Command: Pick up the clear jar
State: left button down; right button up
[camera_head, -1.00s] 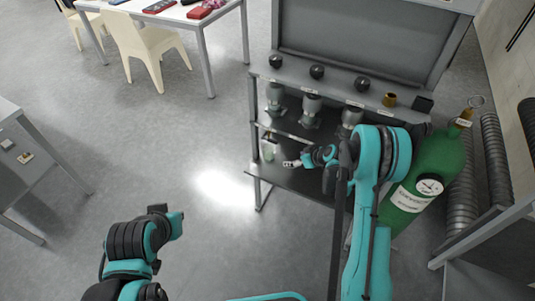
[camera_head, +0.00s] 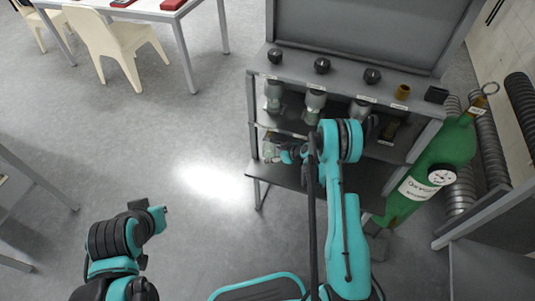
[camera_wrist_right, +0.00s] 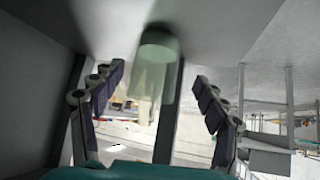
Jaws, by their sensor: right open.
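The clear jar (camera_head: 268,152) is a pale greenish, see-through vessel at the left end of the rack's lower shelf. In the right wrist view the jar (camera_wrist_right: 150,75) shows between the two finger rows, ahead of the palm. My right gripper (camera_wrist_right: 160,105) is open, with a gap between the jar and the fingers on both sides. In the head view my right gripper (camera_head: 277,155) is right beside the jar and partly hides it. My left gripper (camera_head: 155,208) is at the lower left, away from the rack; its jaws are too unclear to read.
The rack (camera_head: 262,60) has black knobs (camera_head: 322,65) on its top and grey valve-like parts (camera_head: 315,102) beneath. A rack post stands close to the jar. A green gas cylinder (camera_head: 425,185) leans at the right. The floor left of the rack is clear.

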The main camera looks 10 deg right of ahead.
aim_at(269, 154)
jog(key=b+x, duration=0.1)
jog(key=x, duration=0.1)
jog(key=d+b+x, duration=0.1)
jog(key=x, duration=0.2)
jog(key=shift+w+a+f+b, duration=0.15)
jog(key=shift+f+b, duration=0.15)
jog(key=shift+f, duration=0.05)
jog(key=shift+r, duration=0.15)
jog(key=c, duration=1.5)
jog(key=shift+o, duration=0.2)
jog(key=shift+r, duration=0.15)
